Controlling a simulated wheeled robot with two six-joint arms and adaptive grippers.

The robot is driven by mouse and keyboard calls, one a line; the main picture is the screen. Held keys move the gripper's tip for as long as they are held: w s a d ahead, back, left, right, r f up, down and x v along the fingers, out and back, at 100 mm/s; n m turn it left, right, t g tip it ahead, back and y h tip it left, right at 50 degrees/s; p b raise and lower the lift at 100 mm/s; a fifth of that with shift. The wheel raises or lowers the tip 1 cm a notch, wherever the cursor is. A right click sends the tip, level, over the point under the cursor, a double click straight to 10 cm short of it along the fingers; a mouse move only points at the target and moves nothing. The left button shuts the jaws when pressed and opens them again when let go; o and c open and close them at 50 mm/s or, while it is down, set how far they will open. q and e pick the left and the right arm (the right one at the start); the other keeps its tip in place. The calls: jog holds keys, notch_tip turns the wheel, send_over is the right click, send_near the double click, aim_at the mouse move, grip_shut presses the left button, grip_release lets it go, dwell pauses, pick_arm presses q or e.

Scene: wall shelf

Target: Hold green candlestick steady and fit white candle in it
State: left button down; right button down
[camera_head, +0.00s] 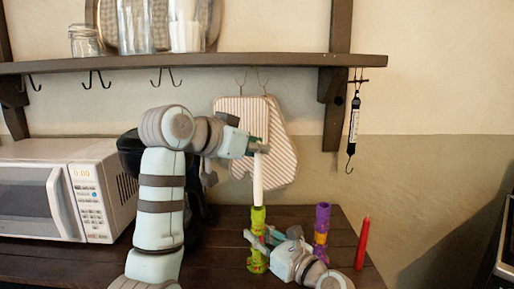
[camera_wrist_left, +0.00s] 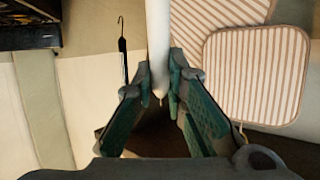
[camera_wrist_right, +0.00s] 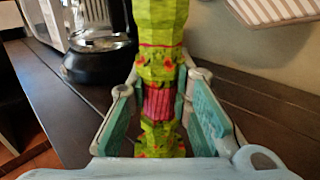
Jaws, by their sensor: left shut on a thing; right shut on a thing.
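The green candlestick (camera_head: 258,220), with red and pink patches, stands upright on the dark wooden counter. My right gripper (camera_head: 259,243) is shut around its middle; the right wrist view shows the candlestick (camera_wrist_right: 160,45) between the fingers. The white candle (camera_head: 258,182) is upright above the candlestick. My left gripper (camera_head: 258,148) is shut on its upper end; the candle also shows in the left wrist view (camera_wrist_left: 158,35). In the head view the candle's lower end meets the candlestick's top. I cannot tell whether it is inside the socket.
A purple candlestick (camera_head: 322,222) and a red candle (camera_head: 362,243) stand to the right on the counter (camera_head: 335,262). A microwave (camera_head: 75,190) is at the left. A shelf (camera_head: 200,63) and striped potholders (camera_head: 280,160) are above and behind.

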pick_arm(q)
jog(key=shift+f, duration=0.45)
jog(key=shift+f, duration=0.3)
jog(key=shift+f, duration=0.85)
jog(key=c, duration=1.5)
grip_release()
jog(key=shift+c, duration=0.2)
send_near(256, 162)
jog(key=shift+v, duration=0.95)
jog(key=shift+d+r, duration=0.1)
